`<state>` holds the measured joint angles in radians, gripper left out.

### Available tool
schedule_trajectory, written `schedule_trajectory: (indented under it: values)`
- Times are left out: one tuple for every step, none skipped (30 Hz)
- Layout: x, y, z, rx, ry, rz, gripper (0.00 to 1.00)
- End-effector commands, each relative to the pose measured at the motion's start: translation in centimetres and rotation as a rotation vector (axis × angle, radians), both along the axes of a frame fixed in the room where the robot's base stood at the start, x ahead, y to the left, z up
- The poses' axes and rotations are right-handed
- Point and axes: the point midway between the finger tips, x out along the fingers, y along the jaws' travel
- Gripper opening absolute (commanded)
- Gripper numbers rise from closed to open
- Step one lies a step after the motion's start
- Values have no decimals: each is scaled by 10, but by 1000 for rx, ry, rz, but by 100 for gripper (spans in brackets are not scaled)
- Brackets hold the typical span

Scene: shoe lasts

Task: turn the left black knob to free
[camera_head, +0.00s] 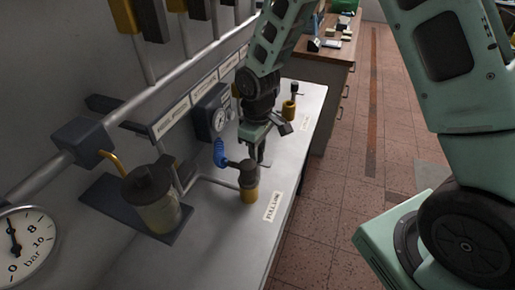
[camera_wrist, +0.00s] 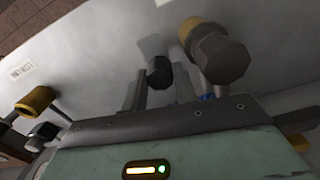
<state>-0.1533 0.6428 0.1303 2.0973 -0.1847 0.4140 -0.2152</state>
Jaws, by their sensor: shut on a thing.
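The left black knob (camera_head: 248,174) sits on a short brass valve body (camera_head: 250,193) on the grey bench, beside a label. A short dark arm reaches from it toward the left in the head view. My gripper (camera_head: 254,155) points down at this knob from above and behind it. In the wrist view, my gripper (camera_wrist: 160,92) has its fingers on either side of a small black cylindrical end (camera_wrist: 158,73), shut on it. A large dark faceted cap (camera_wrist: 220,57) on a brass body is just to the right. The fingers partly hide the contact.
A second brass valve (camera_head: 289,109) with a black handle stands farther back. The label (camera_head: 272,206) lies near the bench's right edge, with open floor beyond.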

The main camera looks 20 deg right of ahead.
Motion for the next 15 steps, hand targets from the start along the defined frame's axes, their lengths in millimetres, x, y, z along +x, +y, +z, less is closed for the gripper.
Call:
schedule_trajectory:
  values:
    - [1,0,1,0,-4,1,6]
    - [1,0,1,0,-4,1,6]
    - [1,0,1,0,-4,1,6]
    - [1,0,1,0,-4,1,6]
    - [1,0,1,0,-4,1,6]
    - [1,0,1,0,-4,1,6]
    - [1,0,1,0,-4,1,6]
    - [1,0,1,0,-4,1,6]
    - [1,0,1,0,-4,1,34]
    - [1,0,1,0,-4,1,42]
    - [1,0,1,0,-4,1,50]
    - [1,0,1,0,-4,1,50]
    - [1,0,1,0,-4,0,50]
    - [1,0,1,0,-2,0,50]
    - [1,0,1,0,-2,0,50]
